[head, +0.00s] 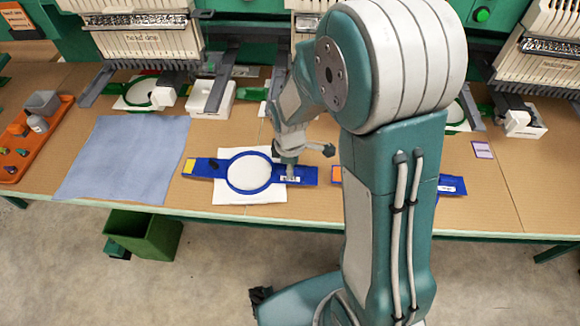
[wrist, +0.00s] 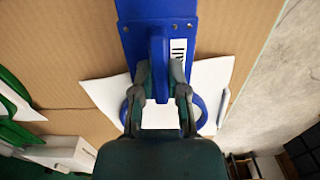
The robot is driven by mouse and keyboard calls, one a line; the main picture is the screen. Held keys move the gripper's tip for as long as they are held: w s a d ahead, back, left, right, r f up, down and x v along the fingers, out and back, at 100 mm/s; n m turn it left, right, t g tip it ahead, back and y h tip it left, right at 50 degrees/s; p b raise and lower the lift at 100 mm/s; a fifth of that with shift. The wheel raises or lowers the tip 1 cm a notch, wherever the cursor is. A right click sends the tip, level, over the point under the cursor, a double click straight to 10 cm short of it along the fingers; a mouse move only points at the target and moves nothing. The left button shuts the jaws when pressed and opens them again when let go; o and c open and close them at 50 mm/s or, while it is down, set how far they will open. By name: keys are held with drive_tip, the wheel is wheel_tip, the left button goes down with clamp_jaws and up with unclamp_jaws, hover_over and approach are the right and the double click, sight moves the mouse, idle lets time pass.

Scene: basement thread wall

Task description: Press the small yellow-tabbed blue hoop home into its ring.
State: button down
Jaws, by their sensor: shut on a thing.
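The blue hoop (head: 229,182) with a yellow tab (head: 189,167) on its left arm lies flat over a white cloth on the table. White cloth shows inside its round opening. My gripper (head: 289,163) is over the hoop's right arm, beside the round part. In the wrist view my gripper (wrist: 160,82) is shut on a raised blue grip (wrist: 158,60) of the hoop, next to a barcode label (wrist: 179,52). A ring beneath the hoop cannot be made out, and my gripper hides much of the round part in the wrist view.
The white cloth (head: 235,198) sticks out around the hoop. A second blue hoop (head: 452,185) lies to the right, partly behind my arm. A blue-grey cloth (head: 125,158) and an orange tray (head: 38,140) lie left. Embroidery machines stand behind; the table's front edge is close.

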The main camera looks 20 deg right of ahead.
drive_tip(key=c, duration=0.6)
unclamp_jaws()
drive_tip(key=shift+r, duration=0.1)
wheel_tip(320, 180, up, 12)
drive_tip(key=shift+w+a+f, duration=0.1)
